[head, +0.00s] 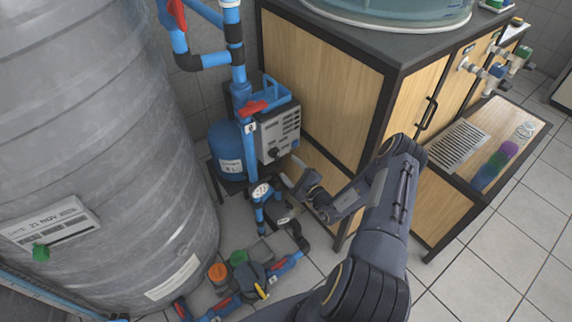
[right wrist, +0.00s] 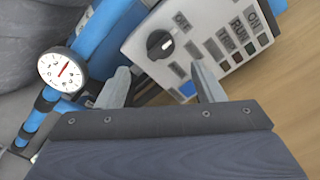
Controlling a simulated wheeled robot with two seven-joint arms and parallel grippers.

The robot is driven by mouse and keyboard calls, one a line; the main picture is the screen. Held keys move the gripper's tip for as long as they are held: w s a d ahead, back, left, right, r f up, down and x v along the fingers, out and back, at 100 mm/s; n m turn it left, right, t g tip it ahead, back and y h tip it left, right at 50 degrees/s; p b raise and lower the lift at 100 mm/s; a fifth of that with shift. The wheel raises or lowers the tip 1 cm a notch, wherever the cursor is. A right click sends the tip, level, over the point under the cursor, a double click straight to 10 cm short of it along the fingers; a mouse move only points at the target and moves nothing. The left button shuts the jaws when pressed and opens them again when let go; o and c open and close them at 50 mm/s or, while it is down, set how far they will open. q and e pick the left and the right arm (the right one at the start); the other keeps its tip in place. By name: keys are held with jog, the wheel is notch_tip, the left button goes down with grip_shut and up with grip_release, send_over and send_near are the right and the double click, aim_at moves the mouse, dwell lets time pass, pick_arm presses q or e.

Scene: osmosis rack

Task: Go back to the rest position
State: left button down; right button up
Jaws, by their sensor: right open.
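My right gripper (head: 291,177) reaches in from the lower right in the head view, low between the wooden cabinet and the pump unit. In the right wrist view its two fingers (right wrist: 163,87) stand apart with nothing between them. I cannot tell whether a finger touches the box. In the head view this box (head: 279,132) sits beside the blue pressure tank (head: 229,147). My left gripper is not in view.
A large grey tank (head: 90,140) fills the left. Blue pipes with red valves (head: 253,108) and a pressure gauge (head: 261,191) stand close to the gripper; the gauge shows in the wrist view (right wrist: 62,70). The wooden cabinet (head: 320,75) borders the right. Tiled floor (head: 490,255) is free at lower right.

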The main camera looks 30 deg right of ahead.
dwell(0.5)
jog(key=w+a+r+n+y+p, duration=0.15)
jog(key=a+r+n+y, duration=0.4)
jog(key=r, duration=0.55)
jog(key=s+a+r+n+g+y+p, duration=0.1)
jog(key=s+a+r+n+g+y, duration=0.35)
jog(key=r, duration=0.45)
jog(key=s+a+r+n+g+y+p, duration=0.1)
jog(key=s+a+r+n+g+y, duration=0.15)
jog(key=a+r+n+g, duration=0.45)
jog(key=s+a+r+n+g+h+p, duration=0.1)
jog(key=s+a+r+n+g+h, duration=0.15)
jog(key=s+r, duration=0.4)
jog(key=s+a+r+n+g+h+p, duration=0.1)
jog(key=s+a+r+n+h, duration=0.2)
jog(key=s, duration=0.6)
pick_arm(q)
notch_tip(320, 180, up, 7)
jog(key=p, duration=0.1)
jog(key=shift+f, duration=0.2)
pick_arm(e)
jog(key=s+d+r+t+h, duration=0.1)
jog(key=s+d+h, duration=0.3)
jog(key=s, duration=0.5)
jog(key=shift+d+r+n+t+h, duration=0.25)
jog(key=shift+d+n+t+h, duration=0.15)
jog(key=shift+t, duration=0.5)
